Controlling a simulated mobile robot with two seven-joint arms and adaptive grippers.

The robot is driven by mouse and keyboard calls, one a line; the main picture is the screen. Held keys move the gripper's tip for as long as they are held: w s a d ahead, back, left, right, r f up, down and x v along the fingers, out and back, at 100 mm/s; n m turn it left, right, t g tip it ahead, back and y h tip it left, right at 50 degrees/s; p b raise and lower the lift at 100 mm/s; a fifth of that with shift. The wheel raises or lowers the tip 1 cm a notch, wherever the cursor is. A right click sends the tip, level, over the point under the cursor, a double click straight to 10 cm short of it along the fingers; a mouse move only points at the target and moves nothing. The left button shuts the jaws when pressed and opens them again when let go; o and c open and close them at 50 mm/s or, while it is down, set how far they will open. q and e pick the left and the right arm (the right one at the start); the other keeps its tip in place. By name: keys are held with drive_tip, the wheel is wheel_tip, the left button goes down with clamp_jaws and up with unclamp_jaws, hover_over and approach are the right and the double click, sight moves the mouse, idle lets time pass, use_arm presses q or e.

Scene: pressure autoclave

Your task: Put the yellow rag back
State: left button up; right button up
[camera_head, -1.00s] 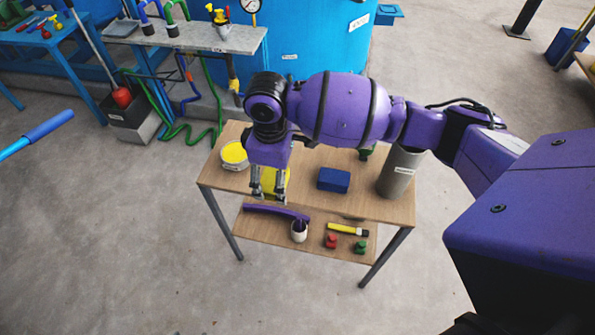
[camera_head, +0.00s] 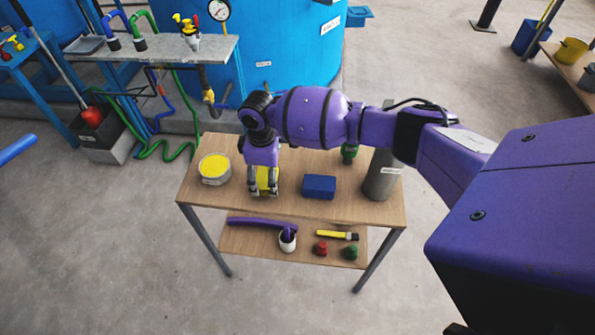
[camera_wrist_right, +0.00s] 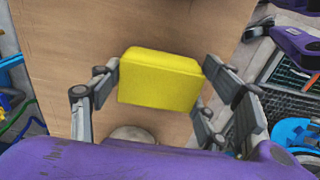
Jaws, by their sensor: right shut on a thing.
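The yellow rag (camera_head: 268,178) is a thick, block-like piece at the left half of the small wooden table's top (camera_head: 300,208). My right gripper (camera_head: 262,190) is shut on it, pointing down from above. In the right wrist view the rag (camera_wrist_right: 160,80) sits between the two fingers (camera_wrist_right: 160,72), one finger on each side, with wood behind it. The fingertips appear close to the tabletop; I cannot tell whether the rag touches it. A blue block (camera_head: 319,186) lies to the right of the rag. My left gripper is not in view.
A tin with yellow contents (camera_head: 214,168) stands left of the rag. A grey cylinder (camera_head: 381,176) and a green item (camera_head: 349,153) stand to the right. The lower shelf holds a purple bar (camera_head: 255,223), a white cup (camera_head: 287,241) and small tools. Bare wood lies along the front.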

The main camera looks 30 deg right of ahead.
sight(267, 175)
drive_tip(key=o, duration=1)
drive_tip(key=shift+w, duration=0.1)
wheel_tip(267, 175, up, 12)
drive_tip(key=shift+f+p, duration=0.1)
drive_tip(key=shift+p, duration=0.45)
drive_tip(key=shift+a, duration=0.1)
